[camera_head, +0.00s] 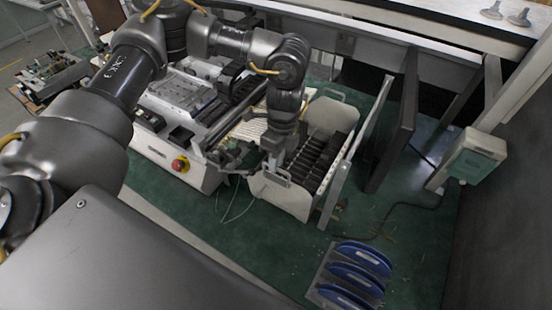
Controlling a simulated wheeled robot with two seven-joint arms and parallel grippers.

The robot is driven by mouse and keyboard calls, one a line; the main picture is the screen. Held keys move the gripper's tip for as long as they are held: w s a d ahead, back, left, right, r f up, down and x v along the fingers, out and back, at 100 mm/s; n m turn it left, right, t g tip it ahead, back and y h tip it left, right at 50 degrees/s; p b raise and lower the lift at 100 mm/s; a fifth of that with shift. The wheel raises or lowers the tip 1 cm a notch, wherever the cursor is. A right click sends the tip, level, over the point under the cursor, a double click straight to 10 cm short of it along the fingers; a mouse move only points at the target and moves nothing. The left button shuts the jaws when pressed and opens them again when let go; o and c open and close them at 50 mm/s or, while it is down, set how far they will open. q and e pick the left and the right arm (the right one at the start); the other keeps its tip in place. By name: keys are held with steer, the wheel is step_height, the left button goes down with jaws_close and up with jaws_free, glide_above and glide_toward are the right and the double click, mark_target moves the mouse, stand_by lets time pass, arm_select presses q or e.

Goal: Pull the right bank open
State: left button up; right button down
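A light-coloured bank (283,194) with a row of black slots stands at the middle of the head view, on the right side of a white machine (160,148). It has tall end plates with handle cut-outs. My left arm comes in from the left and reaches over the machine. My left gripper (268,160) points down at the near left edge of the bank, close to its front plate. Its fingers are small and dark against the bank, so I cannot tell whether they are open or touch it. My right gripper is not in view.
A red emergency button (180,164) sits on the machine's front corner. Blue discs (358,271) stand in a rack on the green surface (420,245). A metal frame (352,150) rises just right of the bank. A grey box (476,155) is mounted farther right. Thin cables lie below the gripper.

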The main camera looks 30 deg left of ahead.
arm_select(q)
step_height(320, 180, up, 11)
steer(key=w+b, duration=0.2)
steer(key=shift+f, duration=0.15)
stand_by(0.7)
